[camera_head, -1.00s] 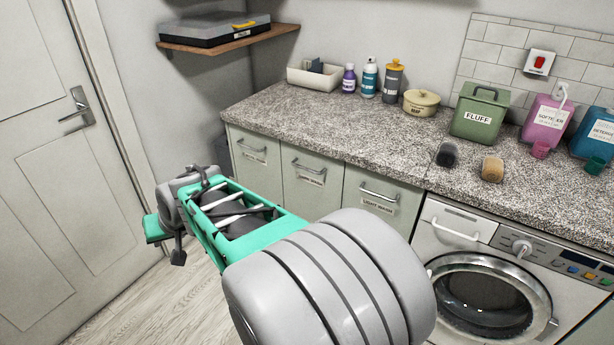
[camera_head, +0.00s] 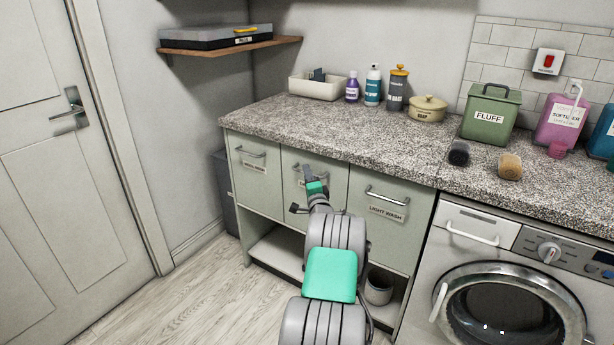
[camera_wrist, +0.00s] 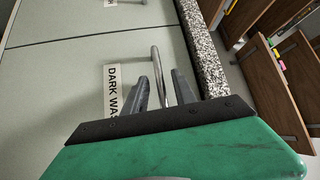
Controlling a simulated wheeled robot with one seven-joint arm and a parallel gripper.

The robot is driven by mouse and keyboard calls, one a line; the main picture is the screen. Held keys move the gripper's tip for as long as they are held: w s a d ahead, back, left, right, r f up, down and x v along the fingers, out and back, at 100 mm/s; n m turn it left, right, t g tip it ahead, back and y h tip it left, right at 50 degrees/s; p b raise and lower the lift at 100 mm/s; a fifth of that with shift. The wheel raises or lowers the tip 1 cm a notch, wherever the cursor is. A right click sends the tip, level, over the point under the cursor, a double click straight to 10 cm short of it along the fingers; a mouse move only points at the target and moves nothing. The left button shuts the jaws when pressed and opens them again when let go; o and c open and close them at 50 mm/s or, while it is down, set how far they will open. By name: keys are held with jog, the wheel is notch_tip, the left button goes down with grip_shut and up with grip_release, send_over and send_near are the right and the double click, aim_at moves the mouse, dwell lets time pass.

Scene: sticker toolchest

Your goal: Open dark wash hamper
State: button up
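The dark wash hamper (camera_head: 297,205) is the middle of three pale grey-green fronts under the counter, and it is closed. Its white label (camera_wrist: 112,92) reads "DARK WAS" in the wrist view, the rest hidden by my gripper. My gripper (camera_head: 309,172) is at the top of this front and hides most of the handle in the head view. In the wrist view my gripper (camera_wrist: 164,88) is open, with one finger on each side of the metal bar handle (camera_wrist: 156,65). Gaps show between fingers and bar, so it is not clamped.
The light wash front (camera_head: 385,215) is closed on the right, and another closed front (camera_head: 255,180) is on the left. A washing machine (camera_head: 500,270) stands at far right. An open shelf (camera_head: 275,250) lies below the fronts. The floor (camera_head: 190,295) at left is clear.

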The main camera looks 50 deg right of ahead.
jog(key=shift+w+d, duration=0.4)
jog(key=shift+w, duration=0.05)
jog(key=shift+r, duration=0.1)
jog(key=shift+c, duration=0.4)
grip_shut()
dwell(0.6)
